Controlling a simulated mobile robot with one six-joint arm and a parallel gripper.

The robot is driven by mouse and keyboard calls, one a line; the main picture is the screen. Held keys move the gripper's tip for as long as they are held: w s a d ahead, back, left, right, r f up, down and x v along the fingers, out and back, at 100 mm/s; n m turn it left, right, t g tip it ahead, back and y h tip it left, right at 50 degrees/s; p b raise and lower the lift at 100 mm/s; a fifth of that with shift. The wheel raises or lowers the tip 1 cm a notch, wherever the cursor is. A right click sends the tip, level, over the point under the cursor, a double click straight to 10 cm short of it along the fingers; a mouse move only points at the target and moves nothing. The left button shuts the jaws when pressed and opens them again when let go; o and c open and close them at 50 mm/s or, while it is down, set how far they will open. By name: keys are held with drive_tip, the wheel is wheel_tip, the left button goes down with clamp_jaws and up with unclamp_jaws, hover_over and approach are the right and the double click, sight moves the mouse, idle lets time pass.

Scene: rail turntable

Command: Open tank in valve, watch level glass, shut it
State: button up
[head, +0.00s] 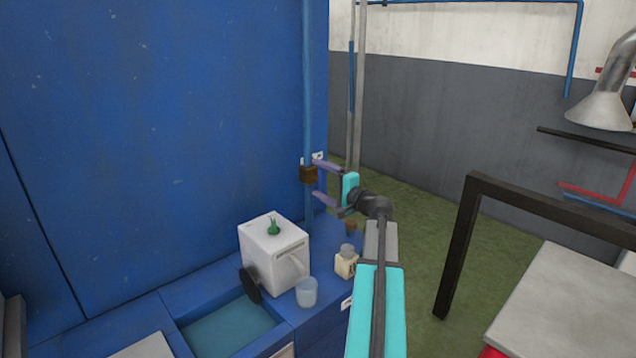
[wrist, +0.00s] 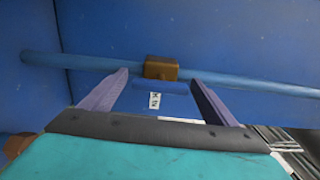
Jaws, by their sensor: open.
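A brown valve block (head: 308,174) sits on the upright blue pipe (head: 308,90) by the edge of the blue wall. In the wrist view the brown block (wrist: 161,68) is on the pipe (wrist: 90,63), with a blue piece (wrist: 162,87) and a white marked tag (wrist: 154,99) in front of it. My gripper (head: 318,178) is open, its purple fingers pointing at the block. In the wrist view my gripper (wrist: 158,76) has the blue piece between its fingers, with gaps at both sides. I cannot tell whether that piece is the valve handle. I cannot make out a level glass.
Below stand a white box (head: 275,258) with a green knob (head: 273,227), a clear cup (head: 306,291) and a small jar (head: 346,264). A basin (head: 232,326) holds teal liquid. A black frame (head: 455,250) and grey table (head: 570,310) stand right. Green floor (head: 425,235) lies between.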

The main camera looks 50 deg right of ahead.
drive_tip(key=s+a+b, duration=0.1)
drive_tip(key=s+b, duration=0.1)
drive_tip(key=s, duration=1.1)
drive_tip(key=shift+s+b, duration=0.35)
drive_tip(key=shift+s, duration=0.05)
idle(0.5)
